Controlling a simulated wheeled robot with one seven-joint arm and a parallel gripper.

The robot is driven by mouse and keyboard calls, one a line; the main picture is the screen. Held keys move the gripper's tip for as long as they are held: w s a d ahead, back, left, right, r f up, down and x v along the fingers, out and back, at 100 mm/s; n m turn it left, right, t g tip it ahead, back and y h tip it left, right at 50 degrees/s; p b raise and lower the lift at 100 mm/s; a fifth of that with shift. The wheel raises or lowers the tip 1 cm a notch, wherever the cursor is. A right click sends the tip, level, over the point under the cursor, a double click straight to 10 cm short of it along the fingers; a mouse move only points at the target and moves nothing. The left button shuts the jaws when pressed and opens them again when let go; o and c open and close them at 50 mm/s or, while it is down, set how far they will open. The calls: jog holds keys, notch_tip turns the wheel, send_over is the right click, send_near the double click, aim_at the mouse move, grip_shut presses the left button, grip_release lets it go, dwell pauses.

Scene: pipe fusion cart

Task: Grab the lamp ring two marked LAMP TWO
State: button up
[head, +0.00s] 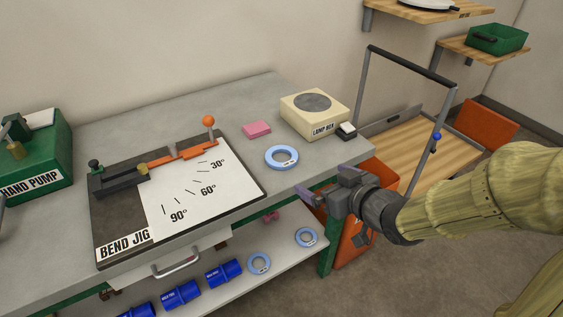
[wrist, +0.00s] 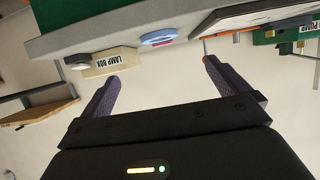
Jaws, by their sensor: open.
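A light blue ring (head: 281,157) lies flat on the grey bench top, left of the lamp box; it also shows in the wrist view (wrist: 158,37). Two more blue-grey rings, one left (head: 259,263) and one right (head: 306,237), lie on the lower shelf. Markings on all three are too small to read, so I cannot tell which is LAMP TWO. My gripper (head: 326,184) is open and empty by the bench's front right corner, apart from every ring. Its two fingers (wrist: 160,72) show with nothing between them.
Blue cylinders (head: 181,295) line the lower shelf (head: 290,255), under the bench top's overhang. An orange panel (head: 360,230) stands near my gripper.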

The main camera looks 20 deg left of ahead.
aim_at(294, 174)
jog(key=shift+r+p, duration=0.15)
jog(key=shift+p, duration=0.2)
jog(key=p+x, duration=0.7)
jog(key=x, duration=0.5)
jog(key=shift+w+f+p, duration=0.1)
jog(key=shift+f+p, duration=0.15)
jog(key=shift+p, duration=0.15)
jog(key=shift+w+a, duration=0.3)
jog(key=shift+a, duration=0.05)
jog(key=p+x, duration=0.1)
jog(key=x, duration=0.3)
jog(key=shift+w+a+r, duration=0.1)
jog(key=shift+w+a, duration=0.05)
jog(key=shift+w, duration=0.1)
